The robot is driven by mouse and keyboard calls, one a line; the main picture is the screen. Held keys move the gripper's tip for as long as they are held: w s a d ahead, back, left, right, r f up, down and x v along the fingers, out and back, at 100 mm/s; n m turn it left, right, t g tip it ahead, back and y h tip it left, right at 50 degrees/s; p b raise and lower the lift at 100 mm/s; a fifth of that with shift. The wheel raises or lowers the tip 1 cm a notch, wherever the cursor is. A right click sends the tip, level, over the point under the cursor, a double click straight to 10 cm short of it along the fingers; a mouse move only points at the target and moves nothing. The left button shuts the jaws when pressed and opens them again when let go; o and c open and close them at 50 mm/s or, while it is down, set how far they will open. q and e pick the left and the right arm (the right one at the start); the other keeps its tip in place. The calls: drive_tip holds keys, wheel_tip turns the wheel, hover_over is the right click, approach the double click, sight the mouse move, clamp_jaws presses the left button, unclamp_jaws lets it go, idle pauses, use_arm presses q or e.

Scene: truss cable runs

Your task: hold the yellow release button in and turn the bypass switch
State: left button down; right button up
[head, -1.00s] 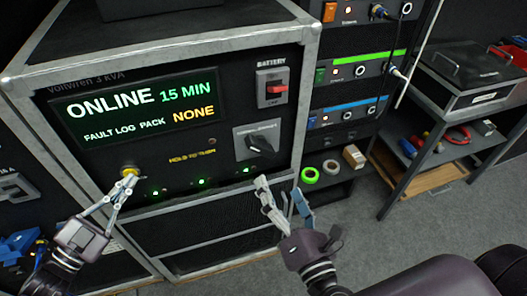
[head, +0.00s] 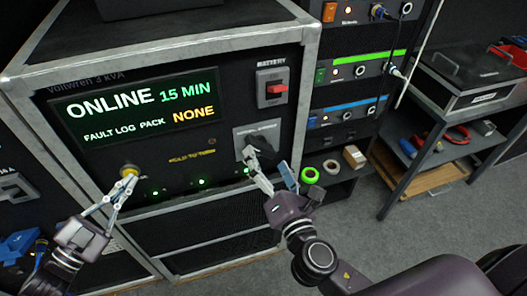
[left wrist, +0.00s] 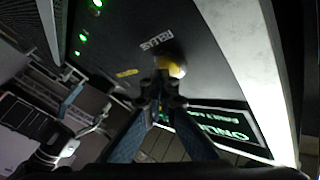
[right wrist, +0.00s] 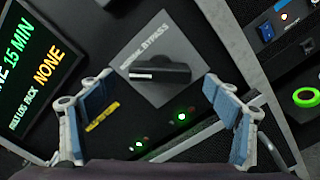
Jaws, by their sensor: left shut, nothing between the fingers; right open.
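The yellow release button (head: 129,170) is on the lower left of the black power unit's front. My left gripper (head: 127,180) is shut, with its fingertips at the button; in the left wrist view the yellow button (left wrist: 174,70) shows just past the tips (left wrist: 162,88). I cannot tell how far in it is pressed. The bypass switch, a black knob on a grey plate (right wrist: 160,72), has its bar lying roughly across the right wrist view. My right gripper (right wrist: 150,88) is open, its fingers apart on either side of the knob and nothing between them. In the head view the right gripper (head: 268,168) partly hides the knob.
The unit's screen (head: 140,110) reads ONLINE, 15 MIN, FAULT LOG PACK NONE. A red battery switch (head: 275,88) sits above the bypass plate. A rack with cables (head: 360,70) stands to the right, with tape rolls (head: 310,175) on its low shelf.

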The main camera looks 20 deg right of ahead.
sight(263, 152)
drive_tip(key=shift+w, duration=1.6)
drive_tip(key=shift+c, duration=0.5)
drive_tip(key=c, duration=1.1)
drive_tip(key=shift+o, duration=0.2)
